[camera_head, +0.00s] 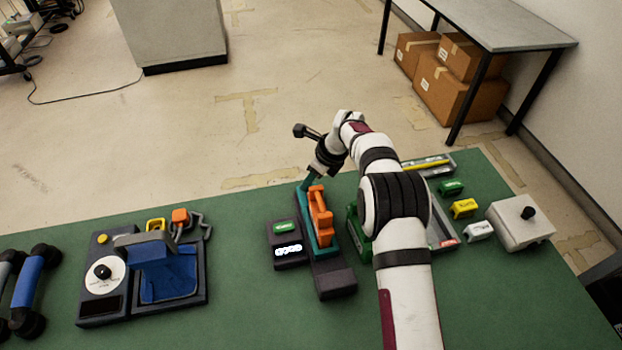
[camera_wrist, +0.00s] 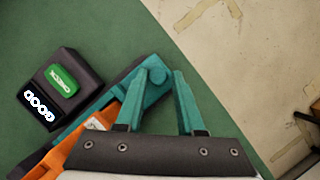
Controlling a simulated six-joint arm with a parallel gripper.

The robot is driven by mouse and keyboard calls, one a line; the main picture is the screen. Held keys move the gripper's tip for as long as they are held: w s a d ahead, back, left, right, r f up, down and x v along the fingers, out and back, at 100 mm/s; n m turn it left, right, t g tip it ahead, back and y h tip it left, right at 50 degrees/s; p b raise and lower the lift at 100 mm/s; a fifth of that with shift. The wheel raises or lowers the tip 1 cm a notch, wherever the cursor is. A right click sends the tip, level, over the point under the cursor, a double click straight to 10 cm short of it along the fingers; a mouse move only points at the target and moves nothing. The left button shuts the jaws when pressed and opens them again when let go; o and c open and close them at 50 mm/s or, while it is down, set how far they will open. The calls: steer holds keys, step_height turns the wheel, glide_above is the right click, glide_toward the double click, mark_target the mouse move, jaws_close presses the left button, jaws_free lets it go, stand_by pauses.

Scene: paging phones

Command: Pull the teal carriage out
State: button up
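The teal carriage (camera_head: 305,218) lies in a dark base (camera_head: 335,281) on the green table, with an orange handset-like piece (camera_head: 319,212) on top. My gripper (camera_wrist: 164,73) is at this far end. Contact on the left side cannot be made out. In the head view, my wrist hides most of the fingers (camera_head: 308,180).
Left of the carriage is a dark box (camera_head: 287,257) with a green button and a lit display reading GOOD. A dark-and-blue device with a dial (camera_head: 103,272) stands further left. Right of my arm are coloured blocks (camera_head: 464,208) and a white box (camera_head: 520,223). The table's far edge is close behind my gripper.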

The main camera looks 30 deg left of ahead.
steer(key=o, duration=0.4)
steer(key=v, duration=1.6)
steer(key=s+d+r+n+h, duration=0.1)
steer(key=s+d+r+n, duration=0.3)
steer(key=s+d, duration=0.6)
steer(key=s+d+r+n+h, duration=0.1)
steer(key=s+d+r+n, duration=0.45)
steer(key=d, duration=0.85)
steer(key=s+d+f+n, duration=0.1)
steer(key=s+d+f, duration=0.1)
steer(key=s, duration=0.3)
steer(key=s+d+f+n, duration=0.1)
steer(key=s+d+f, duration=0.1)
steer(key=s, duration=0.3)
steer(key=s+d+f+n, duration=0.1)
steer(key=s+d+f, duration=0.1)
steer(key=s, duration=0.4)
steer(key=shift+d+f+h, duration=0.15)
steer(key=shift+f+h, duration=0.15)
steer(key=shift+f, duration=0.05)
